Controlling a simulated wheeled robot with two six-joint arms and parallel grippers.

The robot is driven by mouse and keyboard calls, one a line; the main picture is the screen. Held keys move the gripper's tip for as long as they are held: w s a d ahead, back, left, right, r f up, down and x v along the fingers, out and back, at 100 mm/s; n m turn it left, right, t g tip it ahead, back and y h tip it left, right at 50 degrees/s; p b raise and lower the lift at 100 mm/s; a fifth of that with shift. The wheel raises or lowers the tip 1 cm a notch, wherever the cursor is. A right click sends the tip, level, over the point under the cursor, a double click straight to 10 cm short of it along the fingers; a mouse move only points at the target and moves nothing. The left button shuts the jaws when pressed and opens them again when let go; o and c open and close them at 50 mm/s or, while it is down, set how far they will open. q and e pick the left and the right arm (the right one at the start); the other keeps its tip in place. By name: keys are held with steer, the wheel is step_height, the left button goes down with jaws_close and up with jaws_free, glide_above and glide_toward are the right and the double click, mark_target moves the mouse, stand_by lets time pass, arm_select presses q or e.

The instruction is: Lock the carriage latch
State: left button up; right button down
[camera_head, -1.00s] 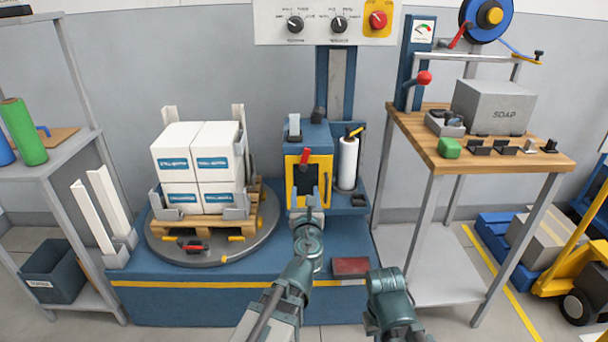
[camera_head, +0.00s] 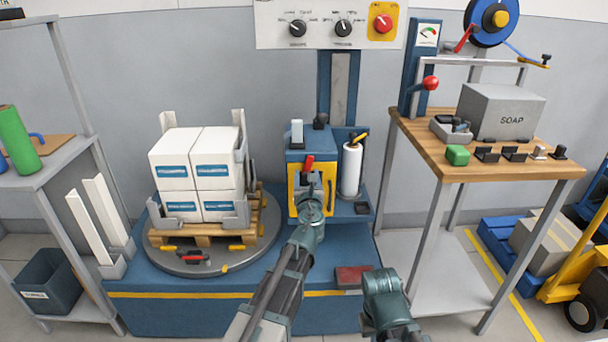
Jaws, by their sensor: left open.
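The carriage (camera_head: 310,140) is a blue box on the mast, with a yellow-framed front door and a dark opening. The carriage latch, a small red lever (camera_head: 308,163), stands near the top of that door, leaning slightly. My left gripper (camera_head: 309,182) is open just below the red lever, in front of the door. Its wrist hides the lower part of the door, and I cannot tell whether its fingers touch the lever. My right arm (camera_head: 388,300) shows at the lower right; its gripper is not clearly visible.
White boxes (camera_head: 173,172) stand on a pallet (camera_head: 213,236) on the round turntable (camera_head: 160,262) to the left. A white film roll (camera_head: 351,168) stands right of the carriage. A wooden-topped bench (camera_head: 440,150) is at the right. A red block (camera_head: 352,276) lies on the blue base.

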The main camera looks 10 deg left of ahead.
arm_select(q)
steer(key=shift+w, duration=0.2)
jaws_close()
steer(key=shift+w+d+n, duration=0.1)
steer(key=shift+d+n, duration=0.1)
steer(key=shift+n, duration=0.6)
steer(key=shift+d+n, duration=0.2)
steer(key=shift+n, duration=0.6)
jaws_free()
